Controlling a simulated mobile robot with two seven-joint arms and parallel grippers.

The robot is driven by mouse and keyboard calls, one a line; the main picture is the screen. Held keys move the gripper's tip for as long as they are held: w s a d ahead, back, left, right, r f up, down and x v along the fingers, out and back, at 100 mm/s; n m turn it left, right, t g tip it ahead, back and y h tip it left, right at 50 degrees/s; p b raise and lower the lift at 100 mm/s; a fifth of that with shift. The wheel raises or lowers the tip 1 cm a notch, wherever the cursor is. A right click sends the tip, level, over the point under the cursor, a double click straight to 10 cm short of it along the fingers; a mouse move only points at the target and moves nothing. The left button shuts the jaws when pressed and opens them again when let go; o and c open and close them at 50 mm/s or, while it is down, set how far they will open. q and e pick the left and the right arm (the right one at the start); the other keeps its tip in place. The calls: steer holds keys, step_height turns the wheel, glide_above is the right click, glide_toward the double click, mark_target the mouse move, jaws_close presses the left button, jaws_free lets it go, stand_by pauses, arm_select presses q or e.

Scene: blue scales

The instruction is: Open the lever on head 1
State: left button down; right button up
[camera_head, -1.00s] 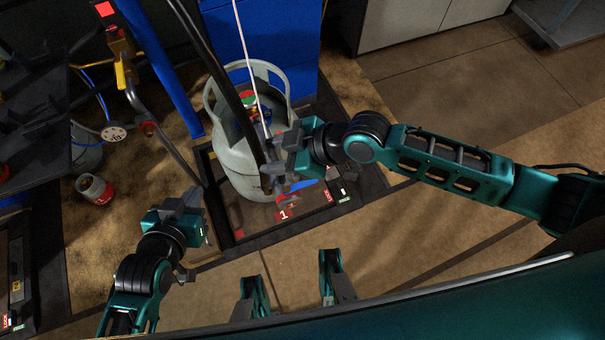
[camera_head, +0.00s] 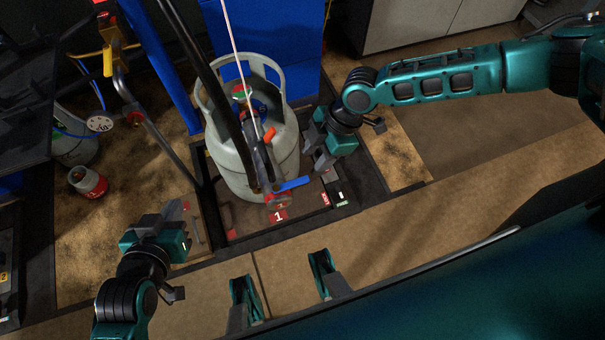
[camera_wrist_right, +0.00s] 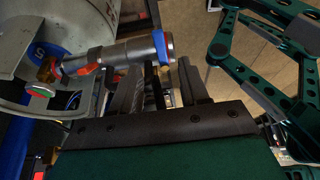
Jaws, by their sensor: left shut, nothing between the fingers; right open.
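My right gripper (camera_head: 316,145) is open and empty, to the right of the head and apart from the lever. My left gripper (camera_head: 170,214) is shut and empty, low at the left, away from the head.
A dark-framed scale platform (camera_head: 225,215) carries the cylinder. A blue pole (camera_head: 160,65) and a gauge on a pipe (camera_head: 100,123) stand at the left, with a small red-and-grey cylinder (camera_head: 88,181) on the floor. Floor at the right is free.

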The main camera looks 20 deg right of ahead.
mark_target(299, 181)
steer(key=b+x, duration=0.1)
steer(key=x, duration=0.6)
steer(key=shift+a+f+b, duration=0.2)
steer(key=shift+f+b, duration=0.1)
steer(key=shift+b, duration=0.05)
steer(key=shift+c, duration=0.3)
jaws_close()
